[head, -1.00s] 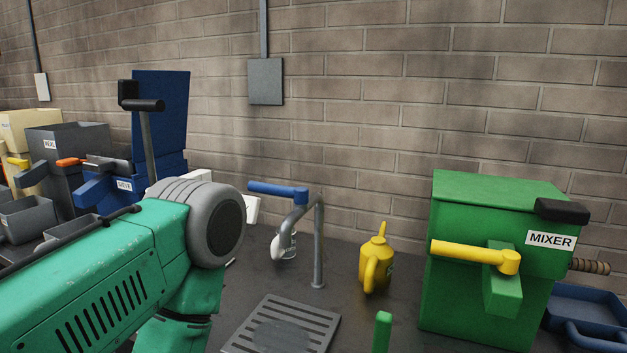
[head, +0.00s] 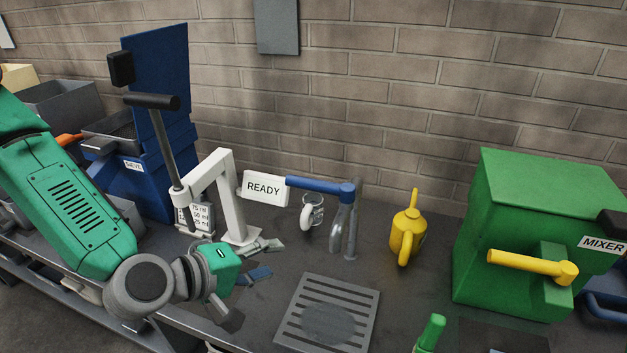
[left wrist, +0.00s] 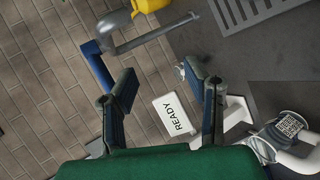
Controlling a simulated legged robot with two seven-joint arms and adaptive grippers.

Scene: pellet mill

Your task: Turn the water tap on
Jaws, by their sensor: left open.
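The water tap (head: 352,235) is a grey upright pipe with a bent spout. Its blue lever (head: 318,186) points left, its far end in front of or beside the white READY sign (head: 266,188). My left gripper (head: 262,258) is open and empty, low over the bench, left of the tap and apart from it. In the left wrist view, my left gripper (left wrist: 166,84) has its fingers spread. The blue lever (left wrist: 98,66) shows beyond the left finger, partly hidden by it, and the grey tap (left wrist: 140,40) is at the top. My right gripper is not in view.
A white stand (head: 232,200) rises just behind my left gripper. A yellow can (head: 408,235) is right of the tap, then the green mixer (head: 520,230).

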